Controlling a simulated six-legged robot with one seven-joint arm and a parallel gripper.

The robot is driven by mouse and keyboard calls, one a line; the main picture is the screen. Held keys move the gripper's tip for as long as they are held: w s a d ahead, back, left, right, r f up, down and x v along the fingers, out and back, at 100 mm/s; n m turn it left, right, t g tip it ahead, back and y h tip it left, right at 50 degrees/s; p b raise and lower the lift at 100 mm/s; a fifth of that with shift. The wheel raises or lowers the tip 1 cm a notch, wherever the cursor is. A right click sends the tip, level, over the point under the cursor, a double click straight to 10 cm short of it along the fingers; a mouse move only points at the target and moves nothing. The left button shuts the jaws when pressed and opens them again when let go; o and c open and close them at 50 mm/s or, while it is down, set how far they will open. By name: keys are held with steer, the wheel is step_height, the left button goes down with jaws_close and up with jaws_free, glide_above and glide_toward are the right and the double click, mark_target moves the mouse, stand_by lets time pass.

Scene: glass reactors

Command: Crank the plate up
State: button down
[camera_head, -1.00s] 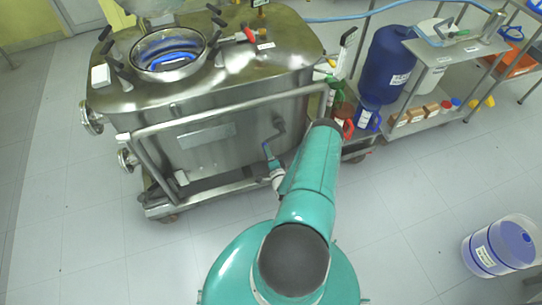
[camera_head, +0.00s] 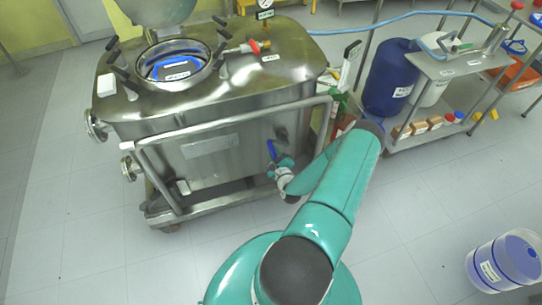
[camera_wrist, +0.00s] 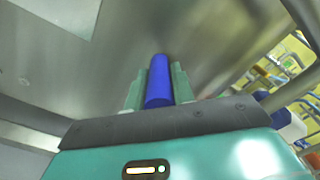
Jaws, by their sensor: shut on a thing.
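A crank with a blue handle (camera_head: 272,151) sits on the front of the steel reactor vessel (camera_head: 240,160), near its right end. The blue handle also shows upright in the wrist view (camera_wrist: 158,82), in front of the steel wall. My gripper (camera_wrist: 158,90) is shut on the blue handle, with a green finger on each side. In the head view my gripper (camera_head: 279,163) is small and close to the vessel's front. I cannot tell which part is the plate that the crank moves. The crank's mounting is partly hidden.
A steel rail (camera_head: 235,118) runs along the vessel's front. At the right stand a blue drum (camera_head: 388,80) and a steel cart (camera_head: 450,65) with boxes. A blue-and-clear container (camera_head: 503,262) stands at lower right. The floor in front is mostly clear.

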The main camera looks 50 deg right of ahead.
steer(key=s+d+r+m, duration=0.4)
steer(key=d, duration=0.3)
steer(key=shift+r, duration=0.2)
stand_by(0.4)
steer(key=shift+s, duration=0.1)
steer(key=c, duration=1.2)
jaws_free()
steer(key=shift+a, duration=0.1)
